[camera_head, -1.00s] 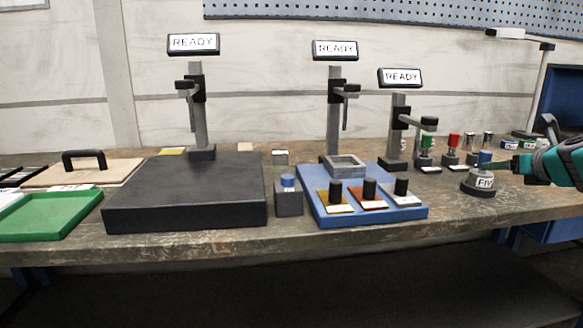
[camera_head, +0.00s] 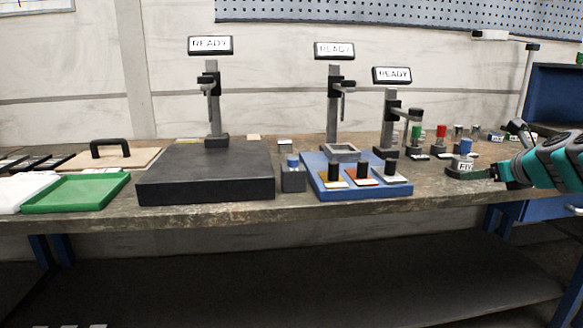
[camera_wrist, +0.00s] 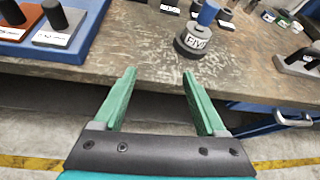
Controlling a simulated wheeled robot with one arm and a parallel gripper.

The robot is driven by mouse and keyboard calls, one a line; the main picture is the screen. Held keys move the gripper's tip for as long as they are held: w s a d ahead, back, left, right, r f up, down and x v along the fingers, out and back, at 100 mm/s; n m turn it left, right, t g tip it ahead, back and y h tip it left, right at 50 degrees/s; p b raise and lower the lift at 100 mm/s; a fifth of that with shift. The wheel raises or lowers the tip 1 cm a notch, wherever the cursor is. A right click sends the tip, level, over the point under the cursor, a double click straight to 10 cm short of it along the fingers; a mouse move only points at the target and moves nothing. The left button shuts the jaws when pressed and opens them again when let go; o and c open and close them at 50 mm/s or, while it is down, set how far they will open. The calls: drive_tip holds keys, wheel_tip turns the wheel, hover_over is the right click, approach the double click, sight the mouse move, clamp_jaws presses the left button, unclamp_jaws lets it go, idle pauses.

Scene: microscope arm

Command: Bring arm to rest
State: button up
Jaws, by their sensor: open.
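My gripper (camera_head: 494,173) reaches in from the right in the head view, just right of a round pot labelled FIX (camera_head: 466,167) with a blue top. In the wrist view my gripper (camera_wrist: 158,88) has its two green fingers spread wide with nothing between them. They point at the bench's front edge. The FIX pot (camera_wrist: 194,43) stands upright on the bench ahead of the right finger, apart from it.
A blue tray (camera_head: 400,190) with several black-knobbed blocks and a dark slab (camera_head: 205,190) sit along the bench (camera_head: 90,217). Stands with READY signs (camera_head: 391,75) rise behind. A green tray (camera_head: 75,193) lies left. Bare bench lies before the FIX pot.

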drive_tip(key=s+a+f+n+g+y, duration=0.1)
drive_tip(key=s+a+f+n+g, duration=0.1)
drive_tip(key=s+a+f+n, duration=0.5)
drive_tip(key=a+f+n+g+y, duration=0.1)
drive_tip(key=a+f+n+g, duration=0.2)
drive_tip(key=a, duration=0.9)
drive_tip(key=s+a+f+n+g+y, duration=0.2)
drive_tip(key=s+a+f+n, duration=0.15)
drive_tip(key=a+n, duration=0.45)
drive_tip(key=s+a+f+n+g, duration=0.1)
drive_tip(key=s+a+f+n, duration=0.15)
drive_tip(key=s, duration=0.25)
drive_tip(key=s+a+f+n+g+h, duration=0.1)
drive_tip(key=s+a+f+n+g, duration=0.15)
drive_tip(key=s, duration=0.25)
drive_tip(key=s+a+f+n+g, duration=0.1)
drive_tip(key=s+a+f+n, duration=0.1)
drive_tip(key=s+f+n, duration=0.15)
drive_tip(key=s+f+n+g+h, duration=0.1)
drive_tip(key=s+n, duration=0.3)
drive_tip(key=s, duration=0.4)
drive_tip(key=s+d+f+n+g+h, duration=0.1)
drive_tip(key=s+f+n+g, duration=0.1)
drive_tip(key=s, duration=0.6)
drive_tip(key=shift+d+f+n+h, duration=0.2)
drive_tip(key=shift+f+n+h, duration=0.2)
drive_tip(key=shift+f+n, duration=0.45)
